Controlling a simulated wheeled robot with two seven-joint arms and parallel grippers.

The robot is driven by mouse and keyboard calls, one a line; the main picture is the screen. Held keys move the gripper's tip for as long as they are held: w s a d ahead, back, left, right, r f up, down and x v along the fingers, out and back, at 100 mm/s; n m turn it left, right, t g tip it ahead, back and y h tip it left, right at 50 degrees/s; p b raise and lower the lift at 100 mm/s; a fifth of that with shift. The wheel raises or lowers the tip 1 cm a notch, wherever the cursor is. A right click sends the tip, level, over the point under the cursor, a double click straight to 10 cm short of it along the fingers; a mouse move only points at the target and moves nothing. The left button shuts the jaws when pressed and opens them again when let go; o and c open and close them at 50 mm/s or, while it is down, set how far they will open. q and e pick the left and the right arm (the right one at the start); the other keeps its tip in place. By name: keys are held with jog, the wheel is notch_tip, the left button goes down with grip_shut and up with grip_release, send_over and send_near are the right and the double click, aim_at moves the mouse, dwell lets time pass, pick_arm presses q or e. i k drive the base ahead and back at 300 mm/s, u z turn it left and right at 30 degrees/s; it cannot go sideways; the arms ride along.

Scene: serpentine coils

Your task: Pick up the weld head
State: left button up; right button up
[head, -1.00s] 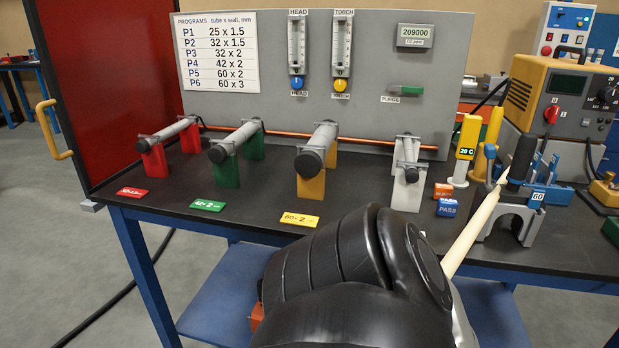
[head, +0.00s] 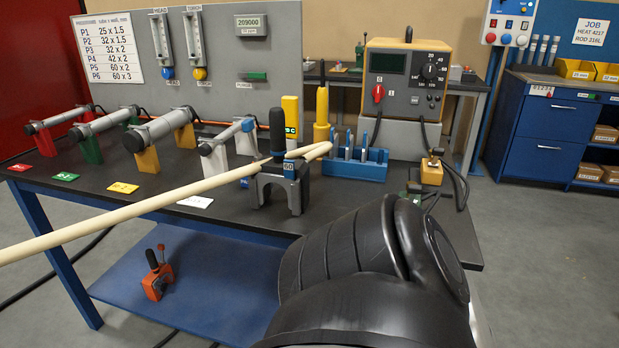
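A grey C-shaped clamp with an upright black handle and a "60" label, which looks like the weld head (head: 296,187), stands on the dark bench top (head: 225,222) near its front edge in the head view. A long pale pole (head: 120,212) runs from the left picture edge past the clamp to the blue holder, covering part of the clamp. A smaller orange tool with a black handle (head: 155,278) stands on the blue lower shelf. A black link of my arm fills the lower middle. Neither of my grippers is in view.
Several grey tubes on coloured stands (head: 163,128) line the bench left of the clamp. Open floor lies right of the bench, before blue drawers (head: 547,146).

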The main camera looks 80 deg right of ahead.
aim_at(300, 191)
jog(key=z, duration=1.75)
